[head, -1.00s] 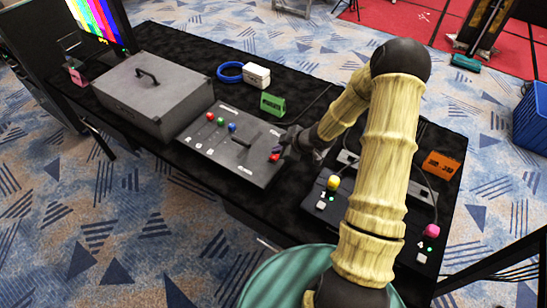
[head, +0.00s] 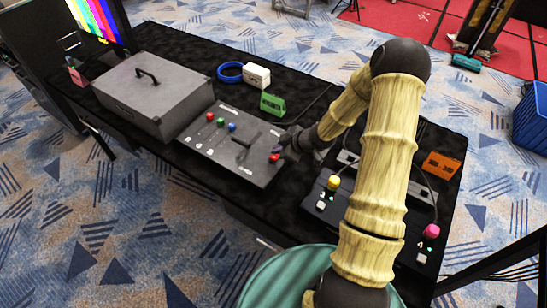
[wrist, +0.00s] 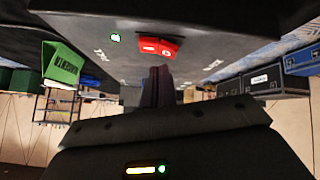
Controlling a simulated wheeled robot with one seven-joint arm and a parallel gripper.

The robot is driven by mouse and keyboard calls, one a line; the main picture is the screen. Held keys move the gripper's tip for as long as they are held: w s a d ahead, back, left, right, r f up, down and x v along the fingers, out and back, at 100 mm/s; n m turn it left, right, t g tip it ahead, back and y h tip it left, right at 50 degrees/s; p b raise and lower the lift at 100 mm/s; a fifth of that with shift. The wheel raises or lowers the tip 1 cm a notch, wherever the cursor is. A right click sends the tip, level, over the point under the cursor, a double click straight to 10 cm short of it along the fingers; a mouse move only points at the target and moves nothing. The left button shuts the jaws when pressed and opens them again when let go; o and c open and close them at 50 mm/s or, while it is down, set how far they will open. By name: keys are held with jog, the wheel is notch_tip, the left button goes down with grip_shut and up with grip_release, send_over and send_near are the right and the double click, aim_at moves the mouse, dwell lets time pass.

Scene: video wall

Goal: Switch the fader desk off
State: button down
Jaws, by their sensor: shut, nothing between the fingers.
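The grey sloped desk (head: 205,145) with red, green and blue knobs and a black lever (head: 245,140) lies mid-table; I take it as the fader desk. Its red rocker switch (head: 274,157) is at the right end. In the wrist view the rocker (wrist: 159,46) shows two marked halves, with a lit green light (wrist: 116,37) beside it. My gripper (wrist: 156,84) is shut and empty, its dark fingertips pointing at the rocker from very near. I cannot tell whether they touch.
A grey lidded case (head: 155,90) stands left of the desk. A green block (head: 272,104), a white box (head: 256,75) and a blue cable coil (head: 229,72) lie behind. A black box with yellow (head: 333,182) and pink knobs and an orange block (head: 440,165) are at the right.

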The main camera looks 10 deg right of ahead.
jog(key=shift+s+a+f+b, duration=0.1)
jog(key=shift+a+f+b, duration=0.05)
jog(key=shift+f+b, duration=0.25)
jog(key=shift+s+f+b, duration=0.1)
jog(key=shift+f+b, duration=0.2)
jog(key=shift+f, duration=0.1)
dwell(0.8)
jog(key=shift+r, duration=0.15)
jog(key=shift+w+r+p, duration=0.2)
jog(key=shift+r+p, duration=0.5)
jog(key=shift+p, duration=0.45)
jog(key=r+p, duration=0.1)
jog(key=p, duration=0.1)
jog(key=d+r+p, duration=0.1)
jog(key=r+p, duration=0.1)
jog(key=w+r+p, duration=0.1)
jog(key=p, duration=0.1)
jog(key=shift+w+d+r, duration=0.1)
jog(key=shift+d+r, duration=0.05)
jog(key=shift+r, duration=0.2)
dwell(0.3)
